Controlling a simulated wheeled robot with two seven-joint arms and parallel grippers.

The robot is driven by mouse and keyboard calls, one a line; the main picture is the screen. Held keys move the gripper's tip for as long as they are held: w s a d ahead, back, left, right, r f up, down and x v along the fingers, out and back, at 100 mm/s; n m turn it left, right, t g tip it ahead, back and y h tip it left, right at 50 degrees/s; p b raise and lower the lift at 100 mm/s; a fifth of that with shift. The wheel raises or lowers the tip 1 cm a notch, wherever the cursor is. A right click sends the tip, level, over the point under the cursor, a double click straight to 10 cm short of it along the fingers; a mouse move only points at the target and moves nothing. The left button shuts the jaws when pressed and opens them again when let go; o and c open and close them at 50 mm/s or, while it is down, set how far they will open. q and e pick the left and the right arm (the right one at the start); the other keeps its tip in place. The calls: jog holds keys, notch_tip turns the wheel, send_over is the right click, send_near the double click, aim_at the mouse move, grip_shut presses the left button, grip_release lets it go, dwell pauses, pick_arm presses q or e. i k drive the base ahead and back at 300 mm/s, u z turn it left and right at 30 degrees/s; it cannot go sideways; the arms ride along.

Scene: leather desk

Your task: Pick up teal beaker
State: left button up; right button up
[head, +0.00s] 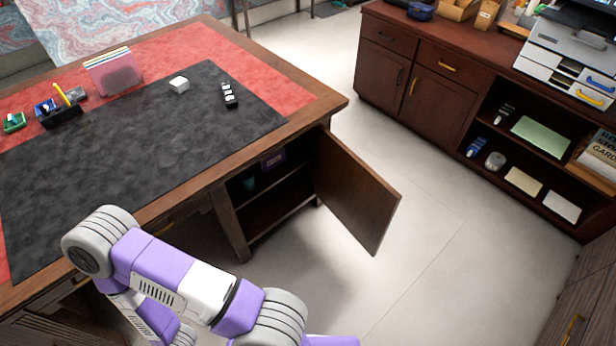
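The cabinet door (358,190) is swung open to the right. A purple and white arm of mine crosses the lower left, in front of the desk. Neither of my grippers shows in the head view.
A dark wooden sideboard (440,80) stands at right. The floor between is clear.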

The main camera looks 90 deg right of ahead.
aim_at(248, 176)
jog(key=z, duration=1.8)
jog(key=i, duration=1)
